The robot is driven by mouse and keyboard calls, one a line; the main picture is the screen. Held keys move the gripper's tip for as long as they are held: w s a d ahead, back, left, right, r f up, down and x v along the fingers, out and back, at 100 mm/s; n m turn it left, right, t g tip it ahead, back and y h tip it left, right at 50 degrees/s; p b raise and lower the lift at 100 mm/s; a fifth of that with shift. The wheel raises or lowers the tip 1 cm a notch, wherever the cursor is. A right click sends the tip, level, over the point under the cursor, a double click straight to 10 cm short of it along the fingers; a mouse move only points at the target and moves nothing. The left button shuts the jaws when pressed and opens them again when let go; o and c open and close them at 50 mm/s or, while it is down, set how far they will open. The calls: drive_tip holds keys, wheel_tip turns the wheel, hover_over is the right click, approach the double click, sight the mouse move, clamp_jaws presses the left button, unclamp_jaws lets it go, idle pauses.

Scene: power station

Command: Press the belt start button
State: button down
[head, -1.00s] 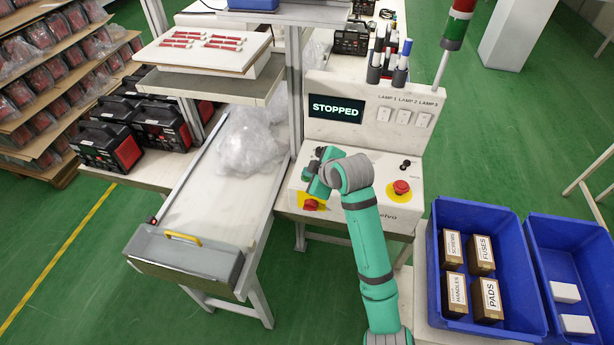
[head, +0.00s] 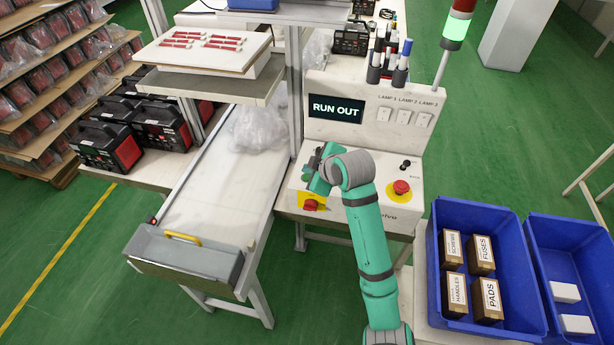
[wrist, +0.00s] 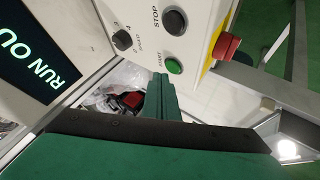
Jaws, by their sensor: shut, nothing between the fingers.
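The green START button (wrist: 174,66) shows on the pale control panel in the wrist view, beside the black STOP button (wrist: 174,22). My gripper (wrist: 161,78) is shut and empty, its tip close to the START button; I cannot tell whether they touch. In the head view my gripper (head: 317,180) is low over the left part of the panel (head: 355,207), and the arm covers part of it. The display (head: 335,109) reads RUN OUT, and the tower light (head: 454,35) glows green. A clear plastic bag (head: 257,128) lies on the belt (head: 212,194).
A speed knob (wrist: 122,40) is beside STOP. Blue bins (head: 436,305) stand at the right.

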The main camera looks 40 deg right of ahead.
drive_tip(key=shift+r, duration=0.15)
drive_tip(key=shift+w+r, duration=0.1)
drive_tip(key=shift+r, duration=0.5)
drive_tip(key=shift+a+r, duration=0.1)
drive_tip(key=shift+r, duration=0.55)
wheel_tip(320, 180, up, 2)
drive_tip(key=shift+d+r, duration=0.15)
drive_tip(key=shift+d, duration=0.05)
drive_tip(key=shift+a, duration=0.1)
